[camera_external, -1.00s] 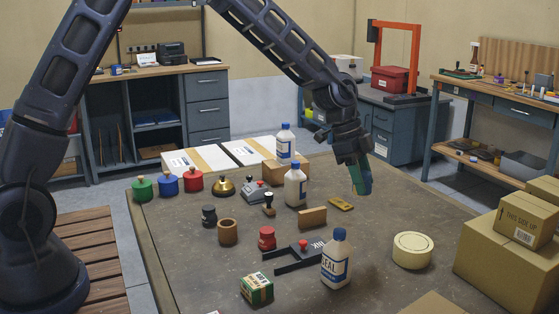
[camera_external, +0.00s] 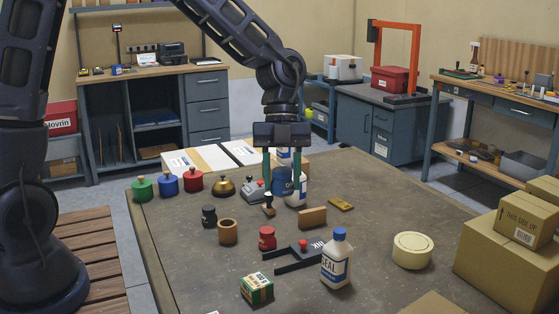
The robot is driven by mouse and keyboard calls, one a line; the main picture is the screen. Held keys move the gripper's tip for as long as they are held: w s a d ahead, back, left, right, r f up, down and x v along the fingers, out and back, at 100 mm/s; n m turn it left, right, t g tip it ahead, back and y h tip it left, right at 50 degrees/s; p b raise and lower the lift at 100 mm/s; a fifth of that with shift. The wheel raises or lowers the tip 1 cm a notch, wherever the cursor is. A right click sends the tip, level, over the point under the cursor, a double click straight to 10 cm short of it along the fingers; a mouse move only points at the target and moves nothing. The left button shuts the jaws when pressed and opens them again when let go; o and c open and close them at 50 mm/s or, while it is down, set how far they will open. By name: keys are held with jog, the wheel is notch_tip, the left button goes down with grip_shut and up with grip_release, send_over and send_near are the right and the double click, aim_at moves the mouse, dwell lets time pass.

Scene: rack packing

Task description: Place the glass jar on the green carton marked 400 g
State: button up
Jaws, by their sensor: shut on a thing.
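The green carton (camera_external: 257,289) with a white and orange label stands at the front of the table, left of a white SEAL bottle; its weight marking is too small to read. My gripper (camera_external: 285,180) points down above the back-middle of the table, its green fingers on either side of a small dark blue jar-like thing (camera_external: 283,181). It is shut on this thing, which appears to be the glass jar. The gripper is well behind the carton and higher.
The SEAL bottle (camera_external: 337,258) and a black forked bracket (camera_external: 290,258) stand close right of the carton. A red jar (camera_external: 267,238), brown cup (camera_external: 228,231) and wooden block (camera_external: 312,217) lie behind it. The front-left table is clear.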

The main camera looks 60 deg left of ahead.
jog(key=s+m, duration=0.3)
jog(key=s, duration=0.3)
jog(key=g, duration=0.1)
send_near(255, 286)
jog(key=shift+y, duration=0.4)
jog(key=x, duration=0.5)
jog(key=shift+s+d, duration=0.1)
jog(key=shift+d, duration=0.2)
jog(key=shift+f, duration=0.2)
jog(key=o, duration=1.1)
jog(key=shift+c, duration=0.2)
jog(key=shift+r, duration=0.15)
